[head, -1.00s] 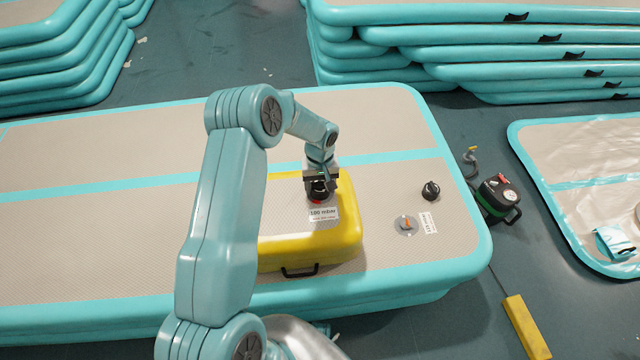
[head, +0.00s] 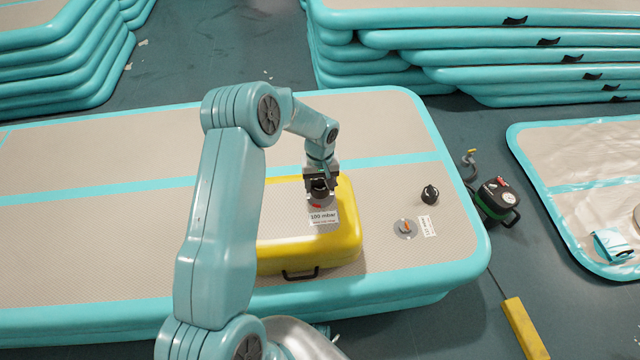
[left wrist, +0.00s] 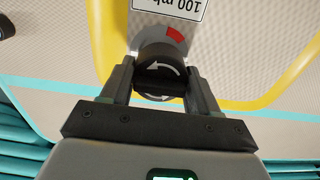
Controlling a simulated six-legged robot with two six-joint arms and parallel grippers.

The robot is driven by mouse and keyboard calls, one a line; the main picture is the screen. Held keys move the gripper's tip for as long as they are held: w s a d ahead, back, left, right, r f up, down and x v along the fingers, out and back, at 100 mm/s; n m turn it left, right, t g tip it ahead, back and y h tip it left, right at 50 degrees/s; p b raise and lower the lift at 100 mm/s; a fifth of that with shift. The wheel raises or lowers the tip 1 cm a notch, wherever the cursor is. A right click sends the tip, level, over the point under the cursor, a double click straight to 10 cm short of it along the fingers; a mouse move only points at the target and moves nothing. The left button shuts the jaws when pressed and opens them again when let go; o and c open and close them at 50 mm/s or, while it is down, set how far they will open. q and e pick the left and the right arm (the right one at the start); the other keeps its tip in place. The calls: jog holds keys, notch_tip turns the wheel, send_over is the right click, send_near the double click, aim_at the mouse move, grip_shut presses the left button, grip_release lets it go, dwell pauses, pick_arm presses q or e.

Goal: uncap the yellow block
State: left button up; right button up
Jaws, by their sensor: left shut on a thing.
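The yellow block (head: 345,232) is an inflatable with a grey top, lying on the large track. It carries a "100 mbar" label (head: 323,217), which shows upside down in the left wrist view (left wrist: 168,6). My left gripper (head: 320,186) is over the block's top near its right end. It is shut on a black round cap (left wrist: 160,77) with white arrows, gripped from both sides in the left wrist view. The cap is at the valve plate with a red mark (left wrist: 174,34); whether they touch is unclear. My right gripper is not in view.
On the large track (head: 390,120), right of the block, are a loose black cap (head: 430,194) and an open valve (head: 406,228) with an orange centre. A green-black pump (head: 497,197) stands on the floor at right. Stacked tracks (head: 450,50) fill the back.

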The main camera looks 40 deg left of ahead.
aim_at(314, 188)
pick_arm(q)
jog(key=shift+r+p, duration=0.5)
jog(key=shift+r, duration=0.6)
jog(key=shift+s, duration=0.15)
jog(key=shift+s, duration=0.6)
jog(key=shift+s+a+r, duration=0.1)
jog(key=shift+s+r, duration=0.05)
jog(key=shift+s, duration=0.15)
